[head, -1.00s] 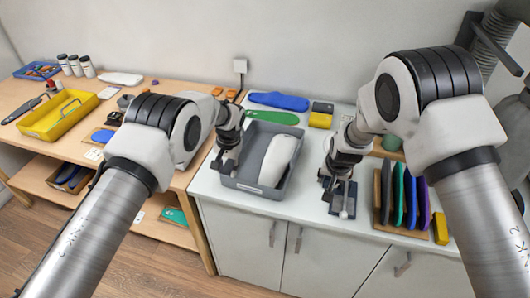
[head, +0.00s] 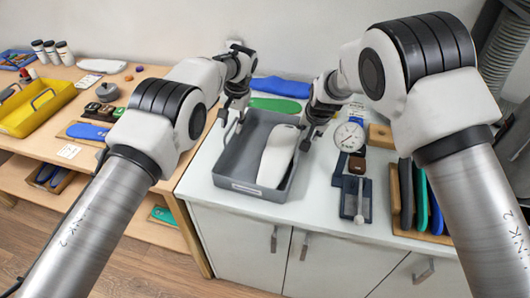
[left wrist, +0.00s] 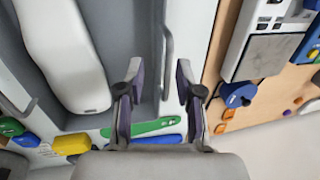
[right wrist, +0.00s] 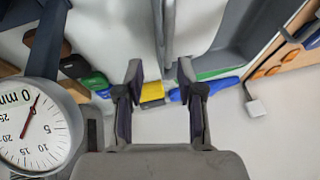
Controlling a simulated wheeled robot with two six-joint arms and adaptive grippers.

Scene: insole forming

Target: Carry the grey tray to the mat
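The grey tray (head: 243,160) sits on the white counter. A white foot-shaped form (head: 277,156) lies in it. My left gripper (head: 233,116) is at the tray's left rim; in the left wrist view its open fingers (left wrist: 157,82) are either side of the line of a tray handle (left wrist: 168,50), apart from it. My right gripper (head: 311,134) is at the right rim; in the right wrist view its open fingers (right wrist: 161,75) face the other handle (right wrist: 169,35). I cannot tell whether either handle is between the fingertips. I cannot make out a mat.
A dial gauge (head: 350,137) stands close right of my right gripper. Coloured insoles (head: 420,195) stand in a rack farther right. Blue (head: 283,87) and green (head: 275,104) insoles lie behind the tray. A yellow tray (head: 38,108) is on the wooden bench at left.

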